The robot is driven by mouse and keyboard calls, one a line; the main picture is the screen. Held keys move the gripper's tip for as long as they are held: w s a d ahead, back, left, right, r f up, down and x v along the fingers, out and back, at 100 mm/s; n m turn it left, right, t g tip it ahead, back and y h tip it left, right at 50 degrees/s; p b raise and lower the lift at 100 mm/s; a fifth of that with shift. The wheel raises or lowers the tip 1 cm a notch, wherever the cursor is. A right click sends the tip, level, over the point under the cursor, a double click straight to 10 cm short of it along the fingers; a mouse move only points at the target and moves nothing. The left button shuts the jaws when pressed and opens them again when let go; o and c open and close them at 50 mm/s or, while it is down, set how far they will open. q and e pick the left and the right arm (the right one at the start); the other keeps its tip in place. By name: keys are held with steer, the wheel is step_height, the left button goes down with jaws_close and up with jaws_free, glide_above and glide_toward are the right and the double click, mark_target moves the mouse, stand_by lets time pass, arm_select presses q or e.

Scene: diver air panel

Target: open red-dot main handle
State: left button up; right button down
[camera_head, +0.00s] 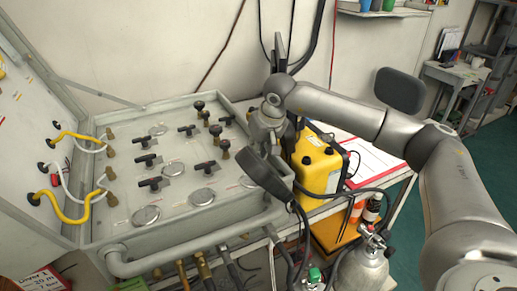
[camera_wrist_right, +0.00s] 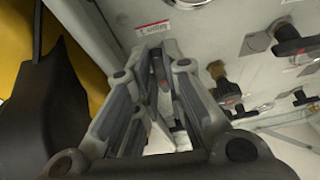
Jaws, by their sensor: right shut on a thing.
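The panel (camera_head: 215,222) is a grey sloped box carrying several black handles, round gauges and brass-stemmed knobs. My right gripper (camera_head: 264,138) is over its right edge, fingers pointing down. In the right wrist view, the fingers (camera_wrist_right: 160,62) are closed around a dark handle (camera_wrist_right: 160,74) with a red mark, close to the panel face. Other black handles with red marks (camera_wrist_right: 300,45) stand to the right in that view. In the head view, my gripper hides the held handle, so its turned angle is unclear. My left gripper is out of view.
A yellow case (camera_head: 318,165) stands directly right of the panel. The open lid (camera_head: 35,150) with yellow hoses is at left.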

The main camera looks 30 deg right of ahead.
steer(key=c, duration=1.5)
jaws_free()
